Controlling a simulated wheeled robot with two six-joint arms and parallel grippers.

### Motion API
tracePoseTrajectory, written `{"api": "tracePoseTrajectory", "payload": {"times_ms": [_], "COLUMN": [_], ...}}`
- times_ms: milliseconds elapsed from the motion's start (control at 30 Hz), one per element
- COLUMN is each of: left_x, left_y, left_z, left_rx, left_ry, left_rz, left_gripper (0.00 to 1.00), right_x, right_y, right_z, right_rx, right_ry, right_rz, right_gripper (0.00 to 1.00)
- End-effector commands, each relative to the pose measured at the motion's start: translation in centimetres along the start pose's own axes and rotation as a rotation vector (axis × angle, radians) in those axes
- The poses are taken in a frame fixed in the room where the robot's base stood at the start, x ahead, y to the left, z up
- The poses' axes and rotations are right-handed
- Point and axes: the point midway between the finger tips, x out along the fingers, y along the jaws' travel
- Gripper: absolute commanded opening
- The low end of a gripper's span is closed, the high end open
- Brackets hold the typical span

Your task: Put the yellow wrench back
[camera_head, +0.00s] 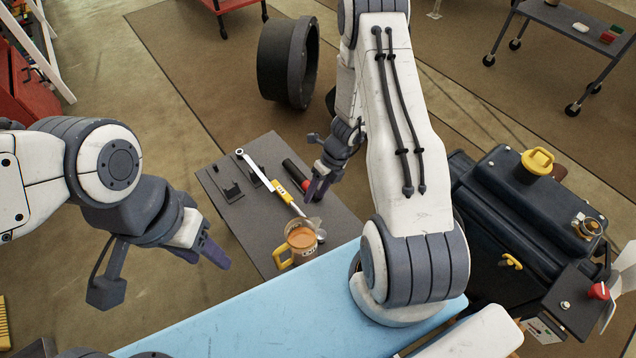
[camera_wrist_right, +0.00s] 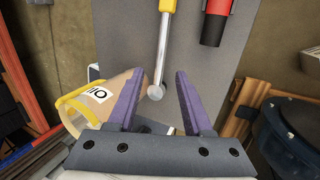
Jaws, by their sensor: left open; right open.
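The yellow wrench (camera_head: 283,190) has a silver ring head, a silver shaft and a yellow grip. It lies lengthwise on the grey table, its ring head at the far left and its other end close to the mug. Two small black holders (camera_head: 231,191) stand beside it; I cannot tell whether it touches the nearer one. My right gripper (camera_head: 321,187) is open and empty, to the right of the wrench. In the right wrist view, the wrench's silver end (camera_wrist_right: 157,88) shows between the open fingers (camera_wrist_right: 160,73), apart from them. My left gripper (camera_head: 222,257) is open and empty, left of the table.
A mug (camera_head: 301,247) with a yellow handle stands at the near edge of the grey table (camera_head: 325,222). A black and red torch (camera_head: 295,171) lies right of the wrench. A blue surface (camera_head: 240,325) is in front. A dark case (camera_head: 500,200) stands right.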

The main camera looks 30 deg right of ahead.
Motion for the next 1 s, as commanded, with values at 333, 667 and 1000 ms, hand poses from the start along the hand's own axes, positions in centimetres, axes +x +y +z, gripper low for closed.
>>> {"api": "tracePoseTrajectory", "payload": {"times_ms": [333,667,1000], "left_x": [-0.9,-0.8,-0.8], "left_y": [0.1,0.1,0.1], "left_z": [0.0,0.0,0.0], "left_rx": [0.000,0.000,0.000], "left_ry": [0.000,0.000,0.000], "left_rz": [0.000,0.000,0.000], "left_gripper": [0.50,0.50,0.50], "right_x": [-4.4,-13.7,-20.3], "right_y": [3.5,22.9,31.0], "right_z": [1.5,-1.1,-12.1], "right_rx": [-0.263,-1.807,2.996], "right_ry": [0.012,0.158,-0.391], "right_rz": [-0.003,0.041,-0.140], "right_gripper": [0.50,0.50,0.50]}}
